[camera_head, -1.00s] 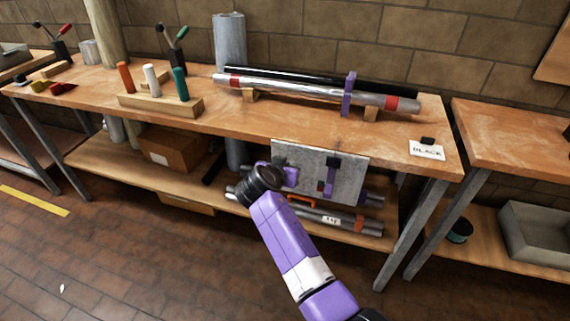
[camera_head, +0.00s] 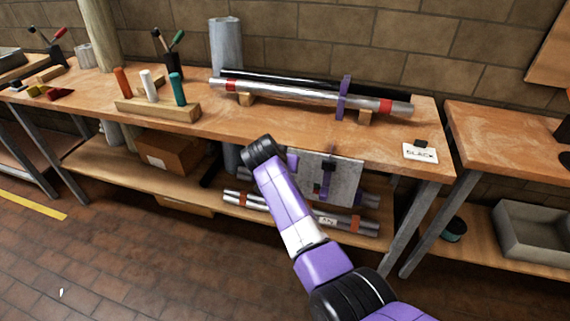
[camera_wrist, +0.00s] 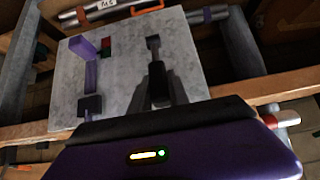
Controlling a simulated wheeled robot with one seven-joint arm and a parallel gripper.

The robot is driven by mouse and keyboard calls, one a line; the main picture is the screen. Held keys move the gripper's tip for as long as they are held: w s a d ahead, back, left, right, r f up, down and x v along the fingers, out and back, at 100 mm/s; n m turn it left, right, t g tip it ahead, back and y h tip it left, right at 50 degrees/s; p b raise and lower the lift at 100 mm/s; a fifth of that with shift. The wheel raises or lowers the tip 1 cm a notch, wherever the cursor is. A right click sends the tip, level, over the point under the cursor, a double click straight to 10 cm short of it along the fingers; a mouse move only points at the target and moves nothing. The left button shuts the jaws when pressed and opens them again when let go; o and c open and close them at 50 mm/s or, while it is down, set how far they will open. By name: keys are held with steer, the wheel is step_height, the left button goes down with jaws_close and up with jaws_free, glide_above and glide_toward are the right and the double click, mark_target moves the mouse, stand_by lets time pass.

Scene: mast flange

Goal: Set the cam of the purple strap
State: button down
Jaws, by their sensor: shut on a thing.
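A purple strap (camera_head: 343,98) wraps the silver tube (camera_head: 290,93) and black tube on the bench. A grey plate (camera_wrist: 190,50) hangs at the bench's front edge; it also shows in the head view (camera_head: 347,178). In the wrist view, a purple strip (camera_wrist: 89,65) on the plate runs to a dark block (camera_wrist: 90,105), beside a small red and green piece (camera_wrist: 106,46). My gripper (camera_wrist: 157,70) is shut at a slim dark piece (camera_wrist: 152,43) at the plate's middle. Its fingers hide the contact.
A wooden block (camera_head: 160,110) with orange, white and teal handles stands left on the bench. A card reading BLACK (camera_head: 420,153) lies at the right end. More tubes and a cardboard box (camera_head: 168,151) lie on the lower shelf. A second bench stands right.

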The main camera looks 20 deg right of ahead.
steer(key=c, duration=1.2)
jaws_free()
steer(key=shift+c, duration=0.2)
steer(key=v, duration=0.7)
steer(key=shift+s+a+r+p, duration=0.15)
steer(key=shift+r+p, duration=0.1)
steer(key=shift+p, duration=0.1)
